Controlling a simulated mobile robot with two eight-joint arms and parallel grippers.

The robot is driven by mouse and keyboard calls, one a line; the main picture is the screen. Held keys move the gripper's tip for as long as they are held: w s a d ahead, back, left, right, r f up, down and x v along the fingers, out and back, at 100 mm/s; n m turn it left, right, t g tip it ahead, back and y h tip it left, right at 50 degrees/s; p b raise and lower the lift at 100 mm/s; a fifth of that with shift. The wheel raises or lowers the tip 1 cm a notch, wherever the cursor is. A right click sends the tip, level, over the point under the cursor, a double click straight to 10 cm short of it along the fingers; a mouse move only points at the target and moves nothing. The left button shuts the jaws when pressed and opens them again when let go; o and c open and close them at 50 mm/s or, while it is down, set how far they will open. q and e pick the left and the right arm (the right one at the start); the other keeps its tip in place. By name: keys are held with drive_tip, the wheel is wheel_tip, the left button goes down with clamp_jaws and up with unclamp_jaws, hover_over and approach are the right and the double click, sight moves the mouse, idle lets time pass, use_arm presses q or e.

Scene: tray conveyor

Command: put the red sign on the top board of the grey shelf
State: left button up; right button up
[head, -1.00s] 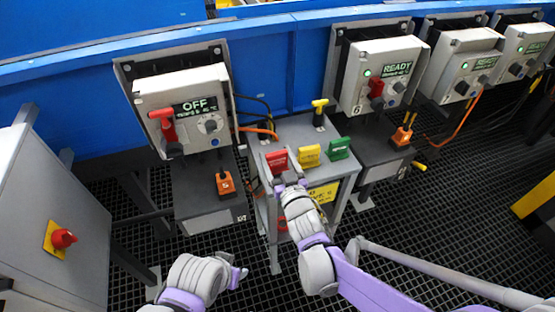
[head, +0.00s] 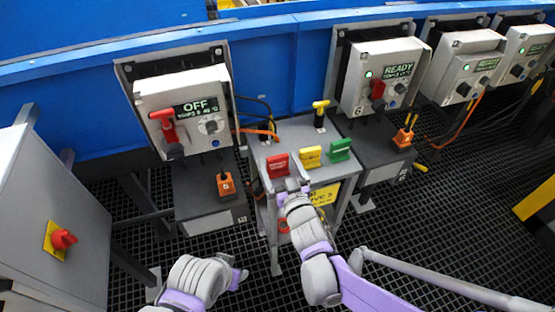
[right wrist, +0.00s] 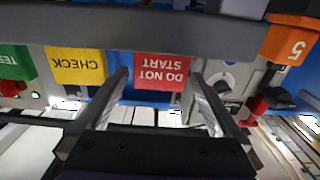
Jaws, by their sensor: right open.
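The red sign (head: 278,165) stands on the top board of the grey shelf (head: 268,133), at the left of a row of signs. In the right wrist view the sign (right wrist: 162,68) appears upside down and reads DO NOT START. My right gripper (head: 296,184) is open, just in front of the shelf's near edge. In the wrist view its two fingers frame the sign, with gaps on both sides and no visible contact. My left gripper (head: 240,275) is low at the left, away from the shelf; its jaws are too small to read.
A yellow sign (head: 311,156) and a green sign (head: 339,149) stand right of the red one. A yellow-handled item (head: 320,112) stands behind. Control boxes (head: 184,105) flank the shelf. A grey cabinet (head: 50,200) is at the left. Open grating lies in front.

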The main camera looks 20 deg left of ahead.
drive_tip(key=v, duration=1)
drive_tip(key=shift+s+d, duration=0.25)
drive_tip(key=shift+s, duration=0.05)
drive_tip(key=s+d+f+m+g+h, duration=0.15)
drive_tip(key=d+h, duration=0.25)
drive_tip(key=d, duration=0.5)
drive_tip(key=d+f+m+g+h, duration=0.1)
drive_tip(key=d+f+m+h, duration=0.25)
drive_tip(key=d, duration=0.45)
drive_tip(key=s+d+f+m+g+h, duration=0.1)
drive_tip(key=s+d+g, duration=0.3)
drive_tip(key=s, duration=0.4)
drive_tip(key=s+d+f+g+h, duration=0.1)
drive_tip(key=s+d+f+g, duration=0.2)
drive_tip(key=s, duration=0.6)
drive_tip(key=shift+d+f+m+g, duration=0.25)
drive_tip(key=shift+d+m+g, duration=0.25)
drive_tip(key=shift+d, duration=0.35)
drive_tip(key=shift+h, duration=0.25)
